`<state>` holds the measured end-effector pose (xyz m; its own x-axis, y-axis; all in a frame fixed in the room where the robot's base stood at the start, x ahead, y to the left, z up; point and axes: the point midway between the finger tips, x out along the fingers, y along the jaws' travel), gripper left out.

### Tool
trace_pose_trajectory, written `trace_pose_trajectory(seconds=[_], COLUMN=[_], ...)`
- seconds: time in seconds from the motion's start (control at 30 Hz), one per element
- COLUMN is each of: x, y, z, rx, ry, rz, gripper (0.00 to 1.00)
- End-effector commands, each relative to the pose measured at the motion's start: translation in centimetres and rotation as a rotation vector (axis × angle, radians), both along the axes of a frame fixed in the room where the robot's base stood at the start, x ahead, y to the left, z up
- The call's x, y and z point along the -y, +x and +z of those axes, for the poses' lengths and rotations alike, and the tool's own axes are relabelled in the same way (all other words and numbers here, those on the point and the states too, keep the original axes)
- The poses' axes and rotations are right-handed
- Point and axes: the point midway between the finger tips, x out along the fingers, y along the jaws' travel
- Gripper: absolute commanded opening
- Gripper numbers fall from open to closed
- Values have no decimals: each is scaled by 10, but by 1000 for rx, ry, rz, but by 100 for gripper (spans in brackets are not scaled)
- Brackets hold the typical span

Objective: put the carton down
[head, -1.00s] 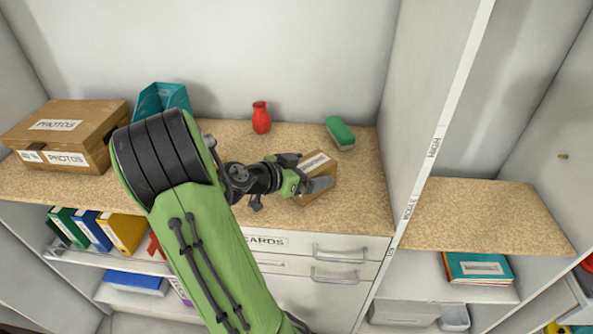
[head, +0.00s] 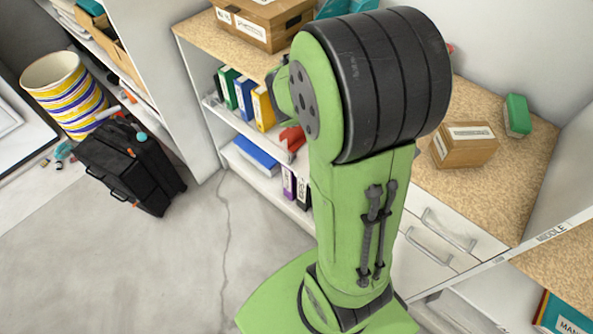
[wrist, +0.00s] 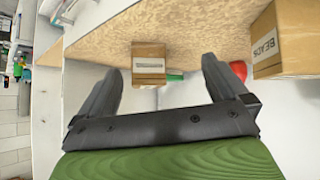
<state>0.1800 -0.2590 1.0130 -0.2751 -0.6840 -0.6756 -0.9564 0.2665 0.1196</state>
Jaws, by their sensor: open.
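The carton (head: 465,157), a small brown box with a white label, rests on the cork-coloured worktop (head: 490,205) in the head view. Nothing grips it. In the wrist view the carton (wrist: 149,52) shows beyond the fingers, apart from them. My gripper (wrist: 161,76) is open and empty. In the head view my arm hides the gripper.
A green object (head: 517,115) lies behind the carton near the side panel. A larger brown box (head: 262,20) and a teal holder (head: 335,8) stand farther left. A black case (head: 130,165) stands on the floor.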

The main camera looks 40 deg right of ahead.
Motion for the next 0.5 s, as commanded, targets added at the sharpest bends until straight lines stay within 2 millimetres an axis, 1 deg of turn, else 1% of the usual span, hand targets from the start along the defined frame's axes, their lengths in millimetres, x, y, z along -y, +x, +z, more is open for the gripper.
trace_pose_trajectory(seconds=[0.03, 0.07, 0.1, 0.17, 0.2, 0.27, 0.3, 0.4, 0.5], x=[-25, -42, -67, -108, -136, -177, -200, -240, -257], y=[12, 19, 28, 36, 38, 35, 29, 13, 4], z=[0, 0, 1, 8, 15, 26, 33, 43, 47], rx=[32, 39, 44, 42, 33, 8, -16, -79, -118], ry=[123, 196, 283, 384, 429, 460, 459, 422, 392], rz=[151, 260, 418, 687, 878, 1163, 1332, 1646, 1787], gripper=[100, 100, 100, 100, 100, 100, 100, 100, 100])
